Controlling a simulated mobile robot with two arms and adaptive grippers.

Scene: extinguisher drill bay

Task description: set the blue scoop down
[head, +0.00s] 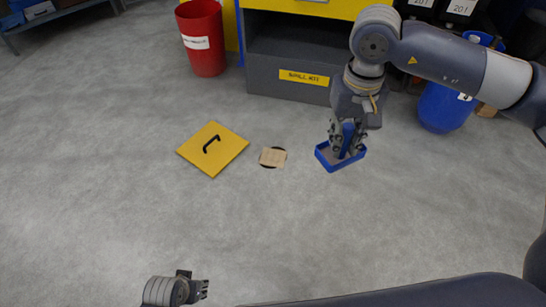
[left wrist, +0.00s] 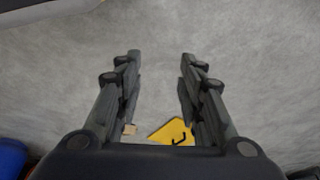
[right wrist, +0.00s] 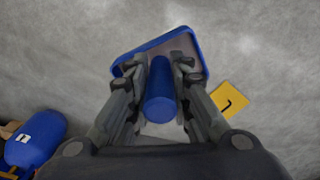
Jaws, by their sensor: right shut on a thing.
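The blue scoop (head: 325,160) is in my right gripper (head: 346,146), which is shut on its upright blue handle. In the right wrist view, the right gripper (right wrist: 161,90) has its fingers on both sides of the scoop handle (right wrist: 160,95), and the scoop's shallow pan with a raised blue rim spreads beyond. I cannot tell whether the pan touches the floor. My left gripper (head: 203,289) is low at the bottom left of the head view. In the left wrist view, the left gripper (left wrist: 160,55) has its fingers wide apart with nothing between them.
A yellow plate with a black handle (head: 213,150) lies on the floor left of a dark round spot with a tan patch (head: 272,157). A red bin (head: 203,40), a grey box with a yellow label (head: 290,65) and a blue drum (head: 443,108) stand behind. The front floor is clear.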

